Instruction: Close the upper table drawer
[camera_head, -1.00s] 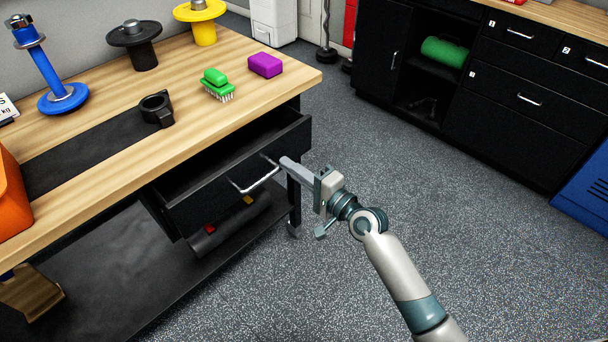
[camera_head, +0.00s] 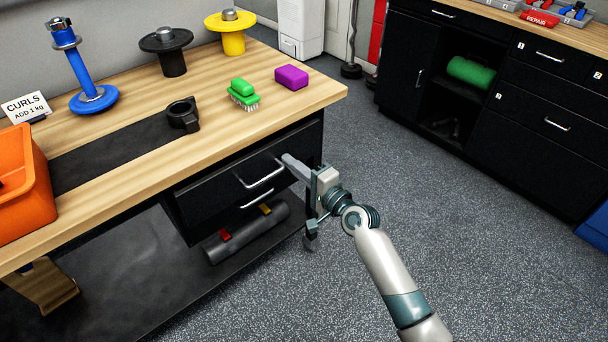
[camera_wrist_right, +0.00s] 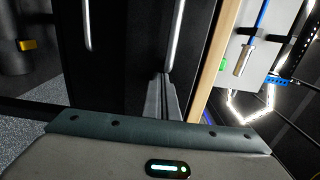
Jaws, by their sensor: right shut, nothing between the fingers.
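The black upper drawer (camera_head: 222,190) sits under the wooden tabletop, and its inside no longer shows. I cannot tell whether its front is fully flush. Its silver bar handle (camera_head: 262,176) is on the front. My right gripper (camera_head: 287,160) is shut and empty, its fingertips at the drawer front just right of the handle; contact is hard to judge. In the right wrist view the shut fingers (camera_wrist_right: 162,98) point at a dark front with a bar handle (camera_wrist_right: 173,35); a second bar (camera_wrist_right: 88,25) shows to the left. My left gripper is not in view.
The tabletop (camera_head: 225,135) holds a green brush (camera_head: 243,94), a purple block (camera_head: 291,77), a black ring-shaped piece (camera_head: 182,113) and an orange bin (camera_head: 22,185). A dark roll (camera_head: 245,232) lies on the lower shelf. Open floor (camera_head: 440,230) reaches to black cabinets (camera_head: 530,130).

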